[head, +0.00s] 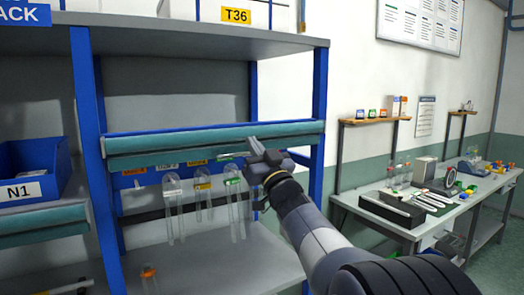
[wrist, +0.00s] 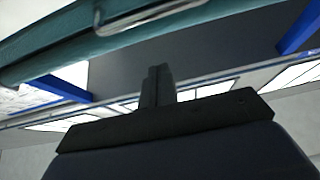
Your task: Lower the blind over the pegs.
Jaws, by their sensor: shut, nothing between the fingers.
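The blind (head: 200,142) shows as a teal roll or slat under a blue rail, across the front of the middle bay. Its lower edge is above the hanging glass tubes (head: 172,205); the pegs are mostly hidden behind their coloured labels (head: 203,183). My gripper (head: 256,150) is at the right part of the blind, in front of it, shut and empty. In the wrist view the shut fingers (wrist: 158,85) point towards the teal blind (wrist: 60,60). A pale metal loop like a handle (wrist: 150,16) lies along it, apart from the fingers. I cannot tell whether the gripper touches the blind.
Blue uprights (head: 318,130) flank the bay, and a grey shelf (head: 210,262) lies below. A blue bin marked N1 (head: 30,185) stands in the left bay. A workbench (head: 440,215) with several items stands at right. The space in front of the tubes looks clear left of my arm.

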